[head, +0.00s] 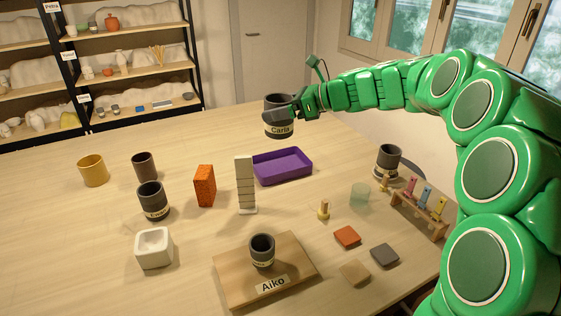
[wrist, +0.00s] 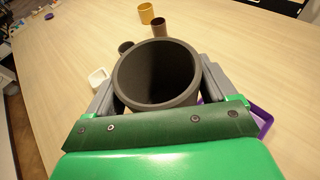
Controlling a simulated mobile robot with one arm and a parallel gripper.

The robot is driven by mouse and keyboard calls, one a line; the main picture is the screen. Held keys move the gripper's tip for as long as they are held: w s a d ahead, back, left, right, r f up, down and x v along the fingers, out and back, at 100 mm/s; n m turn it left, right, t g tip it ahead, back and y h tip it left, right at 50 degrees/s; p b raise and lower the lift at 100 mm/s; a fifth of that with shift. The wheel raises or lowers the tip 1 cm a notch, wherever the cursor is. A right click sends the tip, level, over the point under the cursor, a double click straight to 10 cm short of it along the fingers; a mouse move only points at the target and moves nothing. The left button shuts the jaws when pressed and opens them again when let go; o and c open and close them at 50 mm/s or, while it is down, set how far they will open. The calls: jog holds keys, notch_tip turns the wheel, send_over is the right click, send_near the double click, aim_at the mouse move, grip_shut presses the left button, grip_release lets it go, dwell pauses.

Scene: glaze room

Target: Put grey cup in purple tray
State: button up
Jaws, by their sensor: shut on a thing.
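A dark grey cup (head: 279,128) labelled "Carla" is held upright in the air by my gripper (head: 283,113), above the far part of the table. In the wrist view the fingers of my gripper (wrist: 158,88) are shut on opposite sides of the grey cup (wrist: 157,72), and its inside looks empty. The purple tray (head: 284,164) lies on the table, below the held cup in the head view, and appears empty. In the wrist view a corner of the purple tray (wrist: 263,117) shows at the right, mostly hidden by my gripper.
Other dark grey cups stand on the table: one at left (head: 152,203), one on the "Aiko" board (head: 231,285), one at right (head: 389,158). A pale stacked tower (head: 244,182) and an orange block (head: 204,186) stand close left of the tray. A greenish glass (head: 360,194) stands right.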

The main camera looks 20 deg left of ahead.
jog(key=w+d, duration=0.2)
jog(key=w, duration=0.3)
send_over(280, 168)
jog(key=shift+m+t, duration=0.3)
jog(key=shift+t, duration=0.1)
jog(key=shift+s+d+f, duration=0.1)
jog(key=shift+f, duration=12.05)
jog(key=shift+f, duration=0.1)
jog(key=o, duration=1)
jog(key=shift+o, duration=0.2)
